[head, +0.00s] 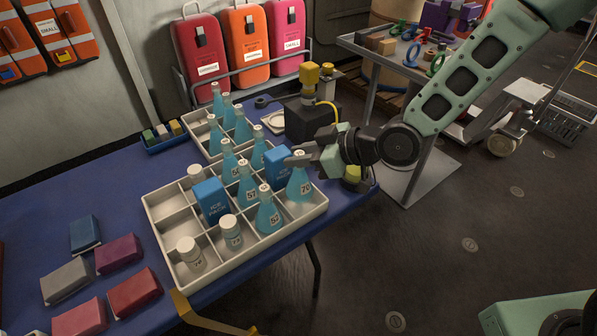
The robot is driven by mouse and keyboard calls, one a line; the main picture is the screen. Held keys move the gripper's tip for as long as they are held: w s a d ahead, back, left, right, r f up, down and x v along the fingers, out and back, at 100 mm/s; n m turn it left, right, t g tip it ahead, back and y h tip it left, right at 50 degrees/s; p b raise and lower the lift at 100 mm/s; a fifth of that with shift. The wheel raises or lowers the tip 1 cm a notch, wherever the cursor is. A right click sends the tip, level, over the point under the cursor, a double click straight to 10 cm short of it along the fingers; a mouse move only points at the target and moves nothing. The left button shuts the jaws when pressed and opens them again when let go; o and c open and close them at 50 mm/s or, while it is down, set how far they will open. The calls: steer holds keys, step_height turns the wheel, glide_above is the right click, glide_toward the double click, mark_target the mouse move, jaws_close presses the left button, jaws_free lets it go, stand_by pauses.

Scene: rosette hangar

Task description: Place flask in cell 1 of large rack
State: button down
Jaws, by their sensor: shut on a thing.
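A blue conical flask labelled 70 (299,187) is upright at the right end of the large white rack (190,276). My gripper (301,158) comes from the right and is shut on its neck. The flask's lower part shows over the rack's right-hand cell; I cannot tell whether its base touches the cell floor. Other cells of this rack hold several blue flasks, two blue ice packs (210,201) and several white-capped bottles (190,254). Some cells are empty. No cell numbers can be read.
A second white rack (190,134) with blue flasks stands behind. A black device with a yellow top (308,113) is close behind my gripper. Several coloured boxes (119,253) lie at the table's left. A grey side table (368,48) stands at the back right.

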mark_target(301, 170)
steer(key=shift+f, duration=2)
steer(key=shift+f, duration=0.15)
steer(key=c, duration=1.2)
jaws_free()
steer(key=shift+o, duration=0.2)
